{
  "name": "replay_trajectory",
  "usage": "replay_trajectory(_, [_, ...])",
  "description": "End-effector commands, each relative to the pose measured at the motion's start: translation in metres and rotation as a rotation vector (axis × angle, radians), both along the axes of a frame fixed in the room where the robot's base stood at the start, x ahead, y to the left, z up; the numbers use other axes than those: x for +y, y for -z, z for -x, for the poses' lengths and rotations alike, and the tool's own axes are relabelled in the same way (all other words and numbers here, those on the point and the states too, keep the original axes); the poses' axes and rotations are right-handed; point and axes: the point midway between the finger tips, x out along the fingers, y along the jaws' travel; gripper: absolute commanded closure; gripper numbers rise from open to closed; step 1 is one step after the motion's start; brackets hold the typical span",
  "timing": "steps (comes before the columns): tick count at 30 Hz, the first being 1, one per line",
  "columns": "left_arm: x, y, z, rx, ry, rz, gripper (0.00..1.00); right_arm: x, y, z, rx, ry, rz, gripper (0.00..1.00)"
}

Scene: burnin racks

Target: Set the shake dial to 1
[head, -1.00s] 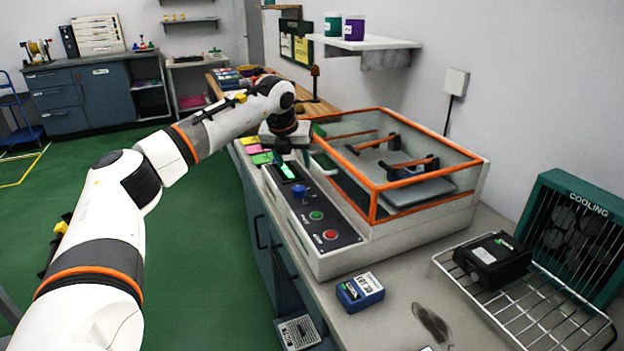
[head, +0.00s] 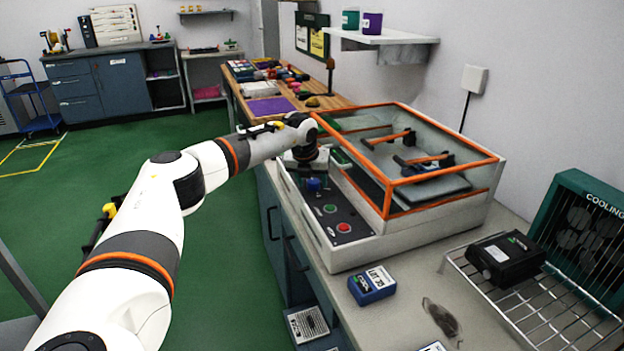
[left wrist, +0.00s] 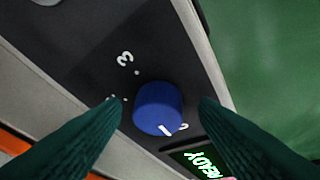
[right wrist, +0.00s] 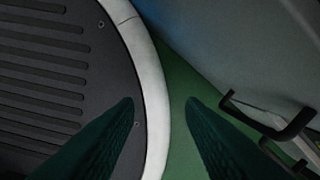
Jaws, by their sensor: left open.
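The blue shake dial (head: 313,184) stands on the black control panel of the orange-framed shaker. In the left wrist view the dial (left wrist: 157,101) has a white pointer line at its lower edge, close to a partly hidden number at lower right. A "3" is printed above left of the dial; another mark to its left is partly covered by a finger. My left gripper (left wrist: 160,106) is open, with one finger on each side of the dial and gaps showing. In the head view the left gripper (head: 311,171) is over the dial. My right gripper (right wrist: 160,103) is open and empty.
A green button (head: 330,209) and a red button (head: 344,228) sit on the panel. A lit display (left wrist: 200,163) reads "READY". The clear lid (head: 420,150) stands right of the panel. A blue box (head: 372,284) and wire rack (head: 530,305) are on the bench.

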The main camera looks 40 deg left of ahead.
Motion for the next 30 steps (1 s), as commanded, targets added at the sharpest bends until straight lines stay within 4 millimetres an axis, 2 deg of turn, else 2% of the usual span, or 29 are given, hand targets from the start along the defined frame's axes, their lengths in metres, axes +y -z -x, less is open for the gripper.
replay_trajectory(5, [0.000,0.000,0.000,0.000,0.001,0.000,0.45,0.000,0.000,0.004,0.006,0.000,0.000,0.64])
replay_trajectory(13, [0.000,0.000,0.000,0.000,0.000,0.001,0.89,-0.001,0.000,0.008,0.011,0.000,0.001,0.64])
replay_trajectory(22, [0.000,-0.002,0.000,-0.001,0.034,0.002,0.89,-0.001,-0.002,0.008,0.012,0.000,0.002,0.64])
replay_trajectory(30, [0.002,-0.002,0.000,-0.001,0.191,0.003,0.89,-0.001,-0.012,0.008,0.012,-0.001,0.003,0.64])
